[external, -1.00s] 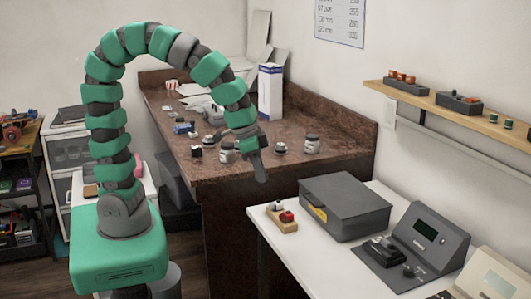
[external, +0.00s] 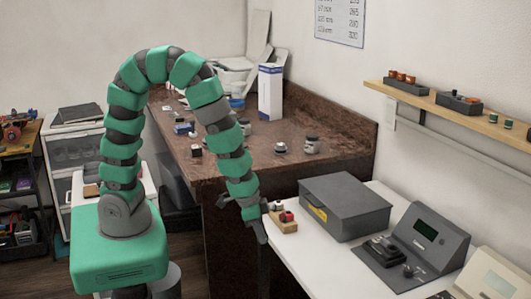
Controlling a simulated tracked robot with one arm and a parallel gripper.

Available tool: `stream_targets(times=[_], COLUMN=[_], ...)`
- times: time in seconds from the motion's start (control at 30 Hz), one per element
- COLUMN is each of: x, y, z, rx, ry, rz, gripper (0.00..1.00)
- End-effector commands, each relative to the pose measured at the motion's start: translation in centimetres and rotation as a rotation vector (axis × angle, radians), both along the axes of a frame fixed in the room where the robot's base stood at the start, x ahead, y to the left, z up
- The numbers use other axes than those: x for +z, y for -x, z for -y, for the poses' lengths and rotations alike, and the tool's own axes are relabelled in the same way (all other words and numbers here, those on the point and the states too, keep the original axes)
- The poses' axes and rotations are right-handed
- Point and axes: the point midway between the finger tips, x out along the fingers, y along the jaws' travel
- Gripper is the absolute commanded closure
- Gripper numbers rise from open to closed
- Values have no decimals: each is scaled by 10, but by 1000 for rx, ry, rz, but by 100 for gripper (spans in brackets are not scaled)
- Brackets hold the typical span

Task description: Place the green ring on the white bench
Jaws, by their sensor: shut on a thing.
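My gripper (external: 246,222) points down at the left front corner of the white bench (external: 311,263). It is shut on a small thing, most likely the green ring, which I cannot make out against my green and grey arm. I cannot tell whether the gripper is over the bench top or just in front of its edge.
A small wooden block with red and dark knobs (external: 286,225) stands close right of my gripper. A grey case (external: 344,207) and a grey device with a screen (external: 428,239) stand farther right. The brown counter (external: 222,178) behind holds several small parts and a white-blue box (external: 271,92).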

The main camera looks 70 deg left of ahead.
Motion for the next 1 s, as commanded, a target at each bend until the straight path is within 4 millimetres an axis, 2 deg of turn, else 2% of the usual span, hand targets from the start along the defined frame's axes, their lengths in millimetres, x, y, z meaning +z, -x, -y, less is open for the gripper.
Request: stream_targets(times=[0.13,0.23,0.8,1.0], x=[-1,-3,-12,-15], y=[-3,-14,-116,-137], z=[1,6,55,64], rx=[0,0,1,-1], ry=[0,-3,1,-1], rz=[-1,-4,0,-1], gripper=[93,93,93,93])
